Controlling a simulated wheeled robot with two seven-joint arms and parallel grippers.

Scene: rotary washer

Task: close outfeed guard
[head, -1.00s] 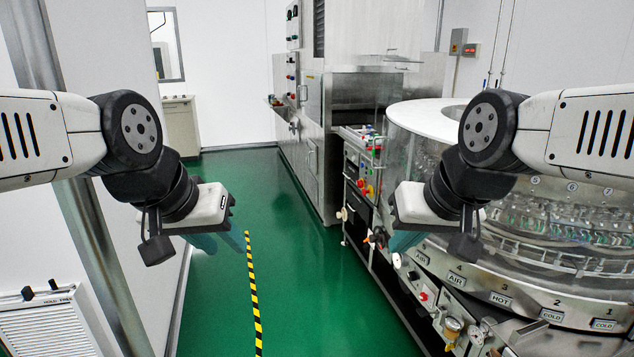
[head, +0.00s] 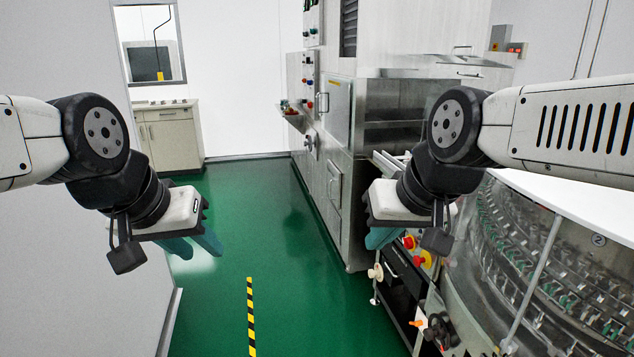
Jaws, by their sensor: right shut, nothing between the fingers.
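The stainless steel machine (head: 330,137) stands ahead, right of centre. Its dark opening (head: 395,110) faces right, toward the rotary washer. A metal panel with a handle (head: 462,68) sticks out above this opening and seems raised; I cannot tell for sure that it is the outfeed guard. My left gripper (head: 194,245) hangs over the green floor at left, its teal fingers apart and empty. My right gripper (head: 380,238) is shut and empty, in front of the machine's lower side and apart from the panel. The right forearm hides part of the area below the opening.
The round rotary washer (head: 560,270) with clear walls fills the right side. A control cart (head: 400,270) with red and yellow knobs stands before it. A cabinet (head: 172,140) is at the back left. The green floor (head: 290,290) is open in the middle, with a striped line.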

